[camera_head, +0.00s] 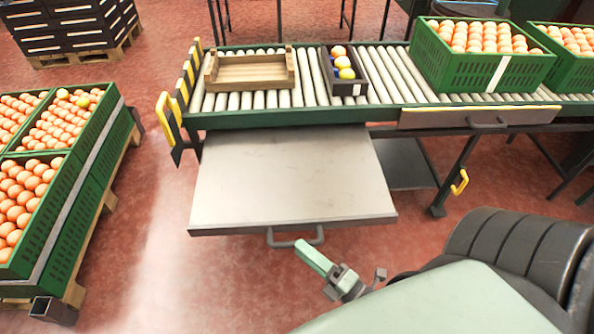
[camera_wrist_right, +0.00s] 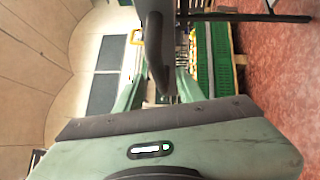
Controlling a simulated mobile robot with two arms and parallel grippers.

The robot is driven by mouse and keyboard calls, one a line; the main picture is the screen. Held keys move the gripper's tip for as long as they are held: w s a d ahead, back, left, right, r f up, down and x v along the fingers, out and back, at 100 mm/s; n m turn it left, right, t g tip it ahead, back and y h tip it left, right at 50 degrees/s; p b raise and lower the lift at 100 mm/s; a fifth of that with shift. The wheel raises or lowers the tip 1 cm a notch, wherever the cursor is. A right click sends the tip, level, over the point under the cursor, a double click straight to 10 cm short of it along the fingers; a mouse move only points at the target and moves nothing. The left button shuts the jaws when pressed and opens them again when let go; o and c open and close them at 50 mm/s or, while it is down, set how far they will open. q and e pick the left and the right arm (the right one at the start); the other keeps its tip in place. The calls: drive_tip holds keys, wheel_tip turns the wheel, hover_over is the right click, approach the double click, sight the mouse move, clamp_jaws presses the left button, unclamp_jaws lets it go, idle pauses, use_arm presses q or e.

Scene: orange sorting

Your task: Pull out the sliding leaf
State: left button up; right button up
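The sliding leaf (camera_head: 290,180) is a flat grey panel that extends out from under the roller conveyor in the head view. A dark loop handle (camera_head: 292,243) is on its front edge. My left gripper is not in view.
The conveyor (camera_head: 300,117) carries a wooden tray (camera_head: 250,86), a dark box (camera_head: 360,88) of coloured balls and green crates (camera_head: 480,70) of oranges. Crates on a pallet (camera_head: 95,225) stand at the left. Red floor is clear between pallet and leaf.

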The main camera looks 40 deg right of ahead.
drive_tip(key=shift+v, duration=2.35)
